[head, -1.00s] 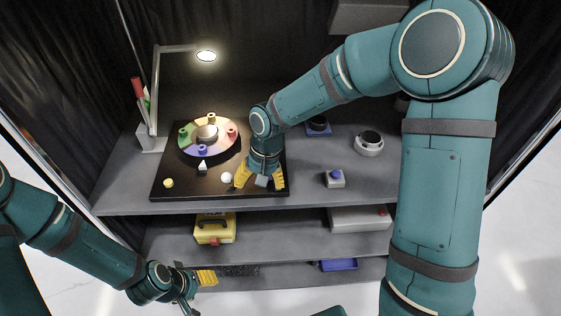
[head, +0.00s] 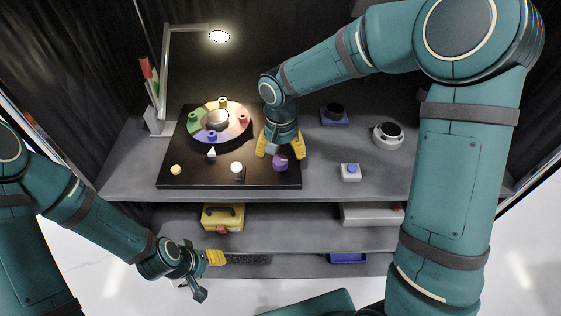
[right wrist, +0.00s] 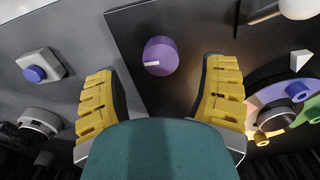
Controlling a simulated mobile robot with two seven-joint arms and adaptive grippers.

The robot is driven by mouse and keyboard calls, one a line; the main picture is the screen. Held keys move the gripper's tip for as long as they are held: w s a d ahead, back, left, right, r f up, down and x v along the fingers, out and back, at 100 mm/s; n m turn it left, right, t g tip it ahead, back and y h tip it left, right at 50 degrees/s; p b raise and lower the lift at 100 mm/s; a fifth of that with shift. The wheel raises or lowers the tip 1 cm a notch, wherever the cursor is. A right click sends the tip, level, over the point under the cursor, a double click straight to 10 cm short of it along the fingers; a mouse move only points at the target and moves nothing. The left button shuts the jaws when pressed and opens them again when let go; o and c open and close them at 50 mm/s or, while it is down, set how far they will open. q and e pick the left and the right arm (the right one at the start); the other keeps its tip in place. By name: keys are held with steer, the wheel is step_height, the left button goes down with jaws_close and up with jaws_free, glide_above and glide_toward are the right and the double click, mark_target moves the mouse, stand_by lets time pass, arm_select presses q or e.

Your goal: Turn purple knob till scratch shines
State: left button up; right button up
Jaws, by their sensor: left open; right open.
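The purple knob (head: 281,163) sits near the right front of a dark board (head: 180,150). In the right wrist view the knob (right wrist: 160,56) shows a pale mark on its face. My right gripper (head: 281,150) is open just behind the knob; in the wrist view its yellow fingers lie apart on either side, with no contact visible. A coloured dial (head: 240,132) with a round silver centre (head: 218,120) and several coloured pegs is on the board. I cannot make out a scratch. My left gripper (head: 208,277) is open and empty, low in front of the shelves.
A lit lamp (head: 219,36) hangs over the board. White (head: 237,168) and yellow (head: 176,170) knobs and a small white pointer (head: 212,153) are near the board's front. A yellow case (head: 223,217) is on the shelf below.

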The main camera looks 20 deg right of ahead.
mark_target(280, 160)
steer(key=shift+f, duration=1.9)
steer(key=shift+c, duration=0.2)
steer(key=c, duration=1.2)
